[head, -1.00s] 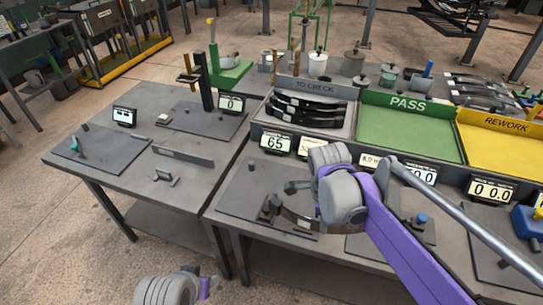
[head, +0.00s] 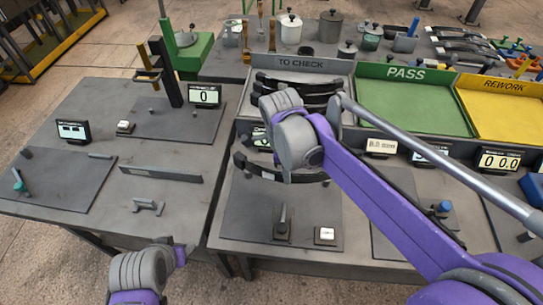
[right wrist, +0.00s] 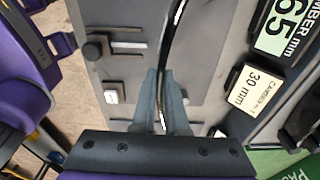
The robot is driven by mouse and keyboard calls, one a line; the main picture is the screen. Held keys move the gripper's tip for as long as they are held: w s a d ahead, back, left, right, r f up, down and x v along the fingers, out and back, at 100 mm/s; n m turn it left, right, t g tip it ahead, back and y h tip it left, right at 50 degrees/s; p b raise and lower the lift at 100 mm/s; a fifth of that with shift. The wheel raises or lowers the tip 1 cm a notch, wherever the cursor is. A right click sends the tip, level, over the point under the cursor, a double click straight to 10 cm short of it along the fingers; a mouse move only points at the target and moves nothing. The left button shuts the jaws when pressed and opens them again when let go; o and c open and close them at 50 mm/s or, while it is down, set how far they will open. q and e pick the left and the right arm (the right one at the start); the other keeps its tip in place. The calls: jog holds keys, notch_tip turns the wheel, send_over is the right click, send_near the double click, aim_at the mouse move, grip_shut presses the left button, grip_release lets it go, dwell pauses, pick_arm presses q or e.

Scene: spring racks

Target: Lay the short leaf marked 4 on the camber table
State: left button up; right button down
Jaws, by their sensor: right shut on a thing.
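My right gripper is shut on a dark curved leaf (head: 258,172), mostly behind my own wrist in the head view. In the right wrist view the gripper fingers (right wrist: 161,80) clasp the leaf (right wrist: 166,45), seen edge-on. No number shows on it. The camber table (head: 245,215) is the dark plate below it, with a peg block (head: 283,228) and a white button (head: 325,234) near its front. The plate (right wrist: 200,70) is behind the leaf in the wrist view. I cannot tell if the leaf touches it. My left gripper (head: 184,252) is low at the left, its fingers unclear.
The TO CHECK tray (head: 308,64) holds several dark leaves behind my right wrist. Green PASS (head: 415,105) and yellow REWORK (head: 500,112) trays stand to its right. A display reading 65 (right wrist: 282,28) and a 30 mm card (right wrist: 247,92) stand beside the plate.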

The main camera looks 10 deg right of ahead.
jog(key=shift+w+a+f+b, duration=0.15)
jog(key=shift+w+f+b, duration=0.1)
jog(key=shift+f+b, duration=0.4)
notch_tip(320, 180, down, 5)
jog(key=b, duration=0.2)
jog(key=shift+f+b, duration=0.1)
jog(key=shift+b, duration=0.3)
pick_arm(q)
notch_tip(320, 180, down, 6)
jog(key=s+b, duration=0.1)
jog(key=shift+a, duration=0.2)
pick_arm(e)
jog(key=shift+f, duration=0.9)
jog(key=shift+w, duration=0.4)
pick_arm(q)
jog(key=shift+f, duration=0.1)
pick_arm(e)
jog(key=shift+f, duration=0.2)
dwell(0.6)
jog(key=c, duration=0.9)
grip_release()
jog(key=shift+o, duration=0.4)
jog(key=shift+f, duration=0.1)
